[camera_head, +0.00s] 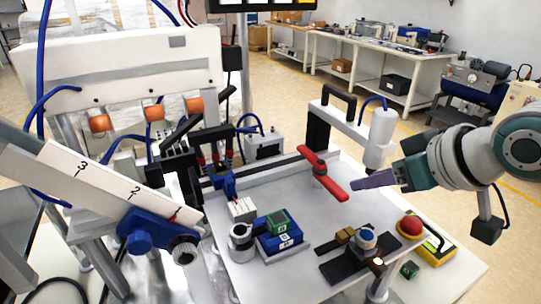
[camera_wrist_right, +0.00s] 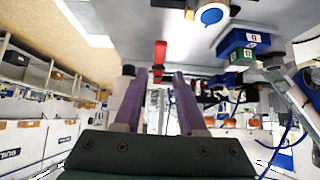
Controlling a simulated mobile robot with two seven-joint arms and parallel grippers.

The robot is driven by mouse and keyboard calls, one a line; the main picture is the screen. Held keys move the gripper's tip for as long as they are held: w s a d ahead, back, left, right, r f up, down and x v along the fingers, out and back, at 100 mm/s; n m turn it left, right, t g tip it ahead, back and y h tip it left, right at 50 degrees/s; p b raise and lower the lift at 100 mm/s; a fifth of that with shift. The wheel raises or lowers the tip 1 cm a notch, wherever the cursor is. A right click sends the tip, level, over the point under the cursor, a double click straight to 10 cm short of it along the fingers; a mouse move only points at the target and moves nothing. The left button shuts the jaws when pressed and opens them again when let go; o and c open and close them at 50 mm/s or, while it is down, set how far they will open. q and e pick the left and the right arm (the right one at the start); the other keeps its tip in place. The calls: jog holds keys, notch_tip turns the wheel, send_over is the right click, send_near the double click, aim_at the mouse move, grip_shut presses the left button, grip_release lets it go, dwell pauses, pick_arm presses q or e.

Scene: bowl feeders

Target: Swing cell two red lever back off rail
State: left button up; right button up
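The red lever (camera_head: 328,182) lies on the light work plate in the head view, turning on a short pivot. Its near end points toward the lower right. It also shows in the right wrist view (camera_wrist_right: 160,50), ahead of the gap between my fingers. My right gripper (camera_head: 356,182) comes in from the right with its purple fingers close to the lever's near end. In the wrist view (camera_wrist_right: 158,80) the two fingers stand apart with nothing held between them. A small gap seems to separate the fingertips from the lever. My left gripper is not in view.
A white post arm (camera_head: 383,130) stands just behind my right gripper. A red push button (camera_head: 410,225) and a dark fixture with a blue-topped knob (camera_head: 367,238) sit in front. Blue and green blocks (camera_head: 280,232) are left of them. The numbered sloping rail (camera_head: 100,185) fills the left.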

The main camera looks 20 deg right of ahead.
aim_at(337, 188)
jog(key=b+x, duration=0.1)
jog(key=x, duration=0.7)
jog(key=shift+s+b, duration=0.1)
jog(key=shift+b, duration=0.2)
jog(key=shift+w+f, duration=0.25)
jog(key=shift+w, duration=0.05)
grip_shut()
dwell(0.8)
